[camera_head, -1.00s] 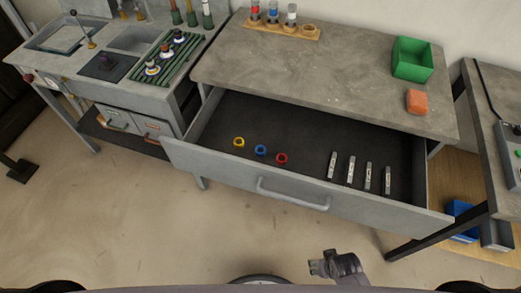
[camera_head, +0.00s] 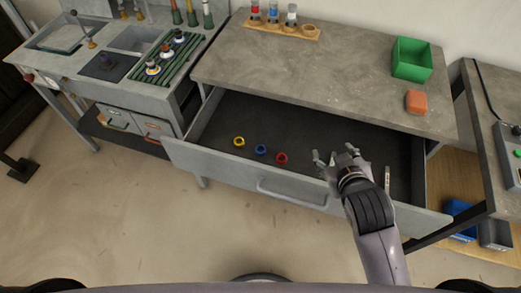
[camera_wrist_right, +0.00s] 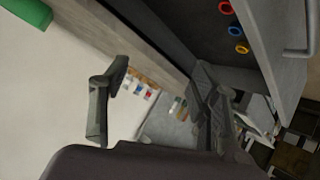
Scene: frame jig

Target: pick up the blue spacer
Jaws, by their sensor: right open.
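The blue spacer (camera_head: 261,149) is a small ring lying in the open drawer (camera_head: 225,167), between a yellow ring (camera_head: 239,142) on its left and a red ring (camera_head: 282,158) on its right. It also shows in the right wrist view (camera_wrist_right: 235,31), at the top right, apart from the fingers. My right gripper (camera_head: 334,157) is open and empty over the drawer, to the right of the rings. It hides most of the small metal bars; one bar (camera_head: 387,179) shows right of it. The right wrist view shows its spread fingers (camera_wrist_right: 160,105). My left gripper is not in view.
The drawer's front panel and handle (camera_head: 292,195) face me. On the worktop (camera_head: 300,70) above are a green bin (camera_head: 411,60), an orange block (camera_head: 416,101) and a wooden rack (camera_head: 280,27). A side bench with a green slatted rack (camera_head: 168,62) stands left.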

